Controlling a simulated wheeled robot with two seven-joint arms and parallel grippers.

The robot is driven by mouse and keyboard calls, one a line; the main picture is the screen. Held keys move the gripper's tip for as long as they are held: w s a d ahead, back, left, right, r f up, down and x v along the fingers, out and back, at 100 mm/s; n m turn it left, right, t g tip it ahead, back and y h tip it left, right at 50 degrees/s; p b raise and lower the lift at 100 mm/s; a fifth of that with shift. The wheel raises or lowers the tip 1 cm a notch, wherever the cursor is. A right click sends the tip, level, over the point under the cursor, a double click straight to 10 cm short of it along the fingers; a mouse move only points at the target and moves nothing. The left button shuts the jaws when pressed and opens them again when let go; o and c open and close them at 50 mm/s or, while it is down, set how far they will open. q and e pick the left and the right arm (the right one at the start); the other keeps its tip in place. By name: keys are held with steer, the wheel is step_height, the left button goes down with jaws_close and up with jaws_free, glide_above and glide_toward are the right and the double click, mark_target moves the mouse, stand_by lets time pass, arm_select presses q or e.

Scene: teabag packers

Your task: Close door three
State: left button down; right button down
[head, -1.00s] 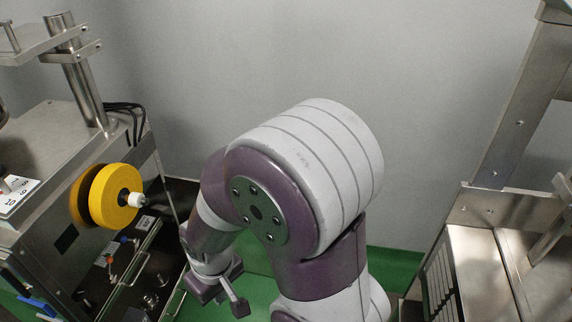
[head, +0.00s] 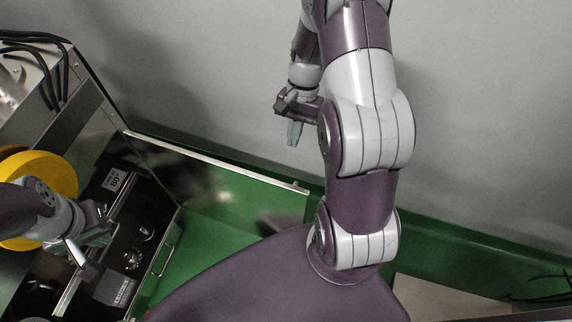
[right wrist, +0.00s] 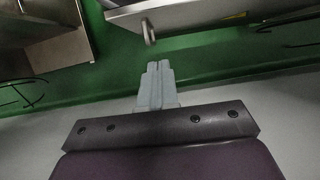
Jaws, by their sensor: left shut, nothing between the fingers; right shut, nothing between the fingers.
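In the head view, a flat metal door panel (head: 225,187) stands swung out from the machine, its pale top edge running toward the wall. I see no number on it. A dark front panel with a bar handle (head: 165,252) is left of it. My left gripper (head: 82,262) is shut and empty above the machine's dark control panel, apart from the door panel. My right gripper (head: 294,134) is shut and empty, above and beyond the door panel's far end. Its closed fingertips (right wrist: 159,66) show in the right wrist view, below a small metal knob or handle (right wrist: 149,33).
A yellow wheel (head: 45,170) is beside my left gripper, partly hidden by it. Black cables (head: 50,60) hang at the upper left. A grey wall (head: 200,60) stands behind, over a green floor strip. Metal cabinet parts (right wrist: 55,45) show in the right wrist view.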

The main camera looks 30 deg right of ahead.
steer(key=s+a+f, duration=0.4)
steer(key=a+f, duration=0.1)
steer(key=shift+b, duration=0.3)
steer(key=shift+r, duration=0.1)
